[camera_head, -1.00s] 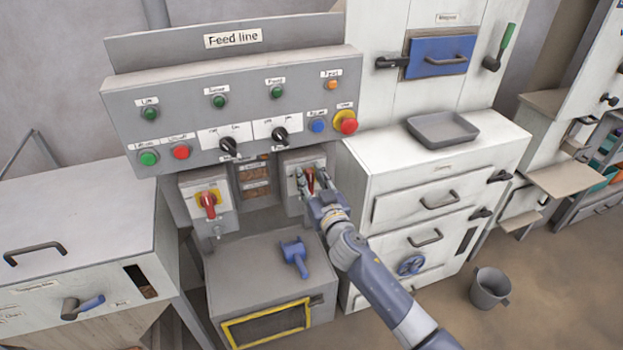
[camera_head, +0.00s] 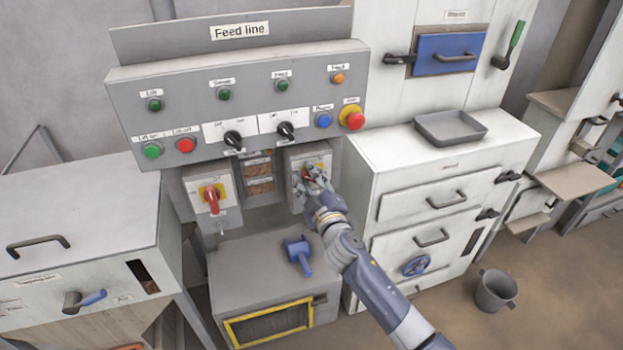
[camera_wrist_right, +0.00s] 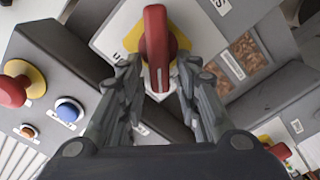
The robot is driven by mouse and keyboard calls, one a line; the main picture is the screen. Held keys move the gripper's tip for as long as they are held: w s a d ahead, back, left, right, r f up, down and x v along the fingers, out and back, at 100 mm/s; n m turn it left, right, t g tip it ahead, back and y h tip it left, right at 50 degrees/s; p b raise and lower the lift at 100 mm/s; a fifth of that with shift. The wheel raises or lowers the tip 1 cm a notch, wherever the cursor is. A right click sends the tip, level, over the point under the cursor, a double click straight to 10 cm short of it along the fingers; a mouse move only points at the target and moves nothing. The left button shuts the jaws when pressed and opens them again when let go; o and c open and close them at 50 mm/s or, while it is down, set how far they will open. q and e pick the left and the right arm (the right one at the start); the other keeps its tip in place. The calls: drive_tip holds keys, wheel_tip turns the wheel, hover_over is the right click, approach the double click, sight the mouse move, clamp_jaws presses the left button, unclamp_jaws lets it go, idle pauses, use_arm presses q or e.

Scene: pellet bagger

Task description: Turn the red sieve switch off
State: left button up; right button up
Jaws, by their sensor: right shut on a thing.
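A red rotary switch handle (camera_head: 307,172) on a yellow plate sits on the right grey switch box (camera_head: 293,196), below the Feed line panel. My right gripper (camera_head: 315,180) is at this handle and partly covers it. In the right wrist view the red handle (camera_wrist_right: 156,50) stands between the two fingers of the gripper (camera_wrist_right: 160,78), which is shut on it. The handle lies at an angle to the edges of its plate there. A second red handle (camera_head: 213,198) on the left box points down and is untouched. The box labels are too small to read. My left gripper is not in view.
The Feed line panel (camera_head: 200,104) with buttons and black knobs overhangs the switch boxes. A blue scoop-like object (camera_head: 298,254) lies on the grey box below. A white cabinet (camera_head: 400,165) stands close on the right, with a grey tray (camera_head: 450,127) on top.

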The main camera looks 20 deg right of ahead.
drive_tip(key=shift+a+f+n+b, duration=0.15)
drive_tip(key=shift+f+n, duration=0.15)
drive_tip(key=shift+n, duration=1.05)
drive_tip(key=shift+a+f+n+b, duration=0.15)
drive_tip(key=shift+f+n, duration=0.1)
drive_tip(key=shift+n, duration=1.15)
drive_tip(key=shift+f+n+b, duration=0.15)
drive_tip(key=shift+f+n, duration=0.15)
drive_tip(key=shift+n, duration=1.05)
drive_tip(key=o, duration=0.7)
drive_tip(key=s, duration=1.2)
drive_tip(key=shift+d, duration=0.2)
